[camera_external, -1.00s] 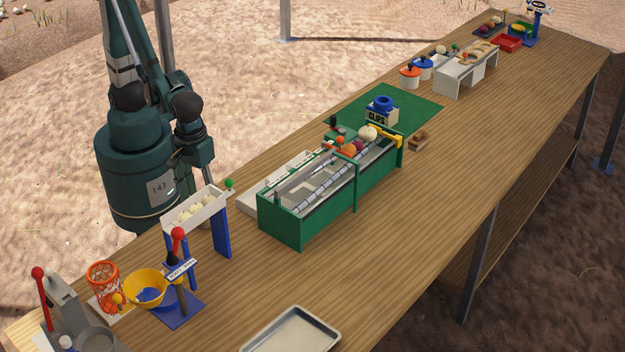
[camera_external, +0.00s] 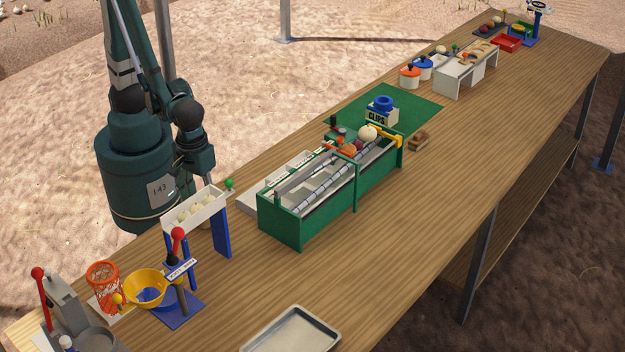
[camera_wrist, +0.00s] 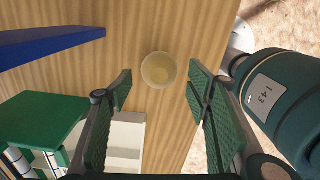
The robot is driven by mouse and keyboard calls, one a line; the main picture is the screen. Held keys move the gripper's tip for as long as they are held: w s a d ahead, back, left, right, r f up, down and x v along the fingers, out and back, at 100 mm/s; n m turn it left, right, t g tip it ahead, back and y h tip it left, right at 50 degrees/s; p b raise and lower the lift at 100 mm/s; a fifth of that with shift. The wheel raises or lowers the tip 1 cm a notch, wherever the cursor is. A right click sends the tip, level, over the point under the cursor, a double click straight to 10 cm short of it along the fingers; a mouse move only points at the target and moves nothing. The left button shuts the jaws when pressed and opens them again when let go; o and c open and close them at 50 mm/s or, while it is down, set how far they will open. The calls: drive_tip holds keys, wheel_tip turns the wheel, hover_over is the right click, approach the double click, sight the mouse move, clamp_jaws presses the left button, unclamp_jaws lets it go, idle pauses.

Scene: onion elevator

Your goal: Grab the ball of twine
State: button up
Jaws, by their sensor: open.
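A round, pale tan ball, which looks like the ball of twine (camera_wrist: 158,70), sits on the wooden table in the wrist view. My gripper (camera_wrist: 161,78) is open, with its green ridged fingers on the left and right of the ball. Gaps show between the ball and both fingers, so it is not held. How high the fingertips are above the table is hard to tell. In the external view, my wrist hangs behind the white trough on blue legs (camera_external: 221,208), which mostly hides the gripper and the ball.
A blue panel (camera_wrist: 45,45) is close on the left in the wrist view, with a green box (camera_wrist: 45,112) below it. A white tray (camera_wrist: 127,140) lies near the left finger. The green machine (camera_external: 282,228) stands right of the trough. The table's right side is largely clear.

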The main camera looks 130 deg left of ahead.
drive_tip(key=shift+f, duration=0.1)
drive_tip(key=shift+f+b, duration=0.9)
drive_tip(key=shift+f, duration=1.6)
drive_tip(key=c, duration=1)
